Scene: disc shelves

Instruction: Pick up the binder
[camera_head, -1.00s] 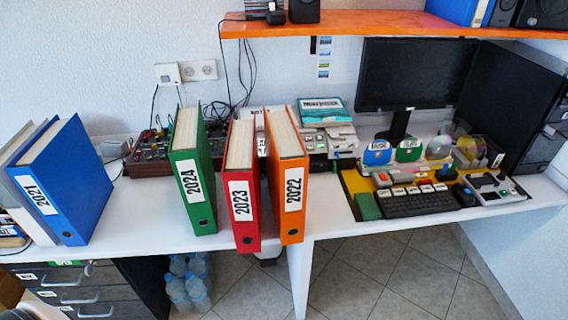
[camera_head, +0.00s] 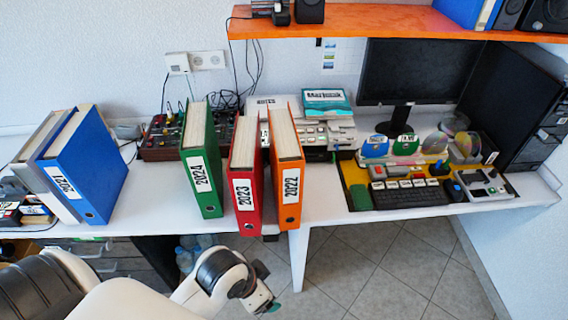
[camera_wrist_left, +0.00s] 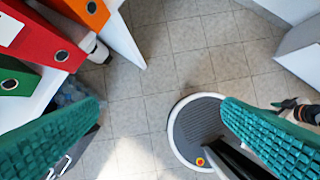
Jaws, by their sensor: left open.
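Several binders stand upright on the white desk (camera_head: 345,205): blue 2021 (camera_head: 85,170) at the left, green 2024 (camera_head: 200,160), red 2023 (camera_head: 245,175) and orange 2022 (camera_head: 287,165). The task does not say which one. My left arm comes in from the bottom left in the head view. Its gripper (camera_head: 268,303) is low in front of the desk, below the red and orange binders and apart from them. In the left wrist view its green fingers (camera_wrist_left: 162,105) are spread and empty. Parts of the green, red (camera_wrist_left: 45,40) and orange (camera_wrist_left: 90,12) binders show upper left there.
A grey-white binder (camera_head: 45,175) stands left of the blue one. A mixer (camera_head: 160,140) is behind the green binder. A monitor (camera_head: 415,70) and keyboard (camera_head: 410,193) are at the right. An orange shelf (camera_head: 385,22) hangs above. Tiled floor is free before the desk's right part.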

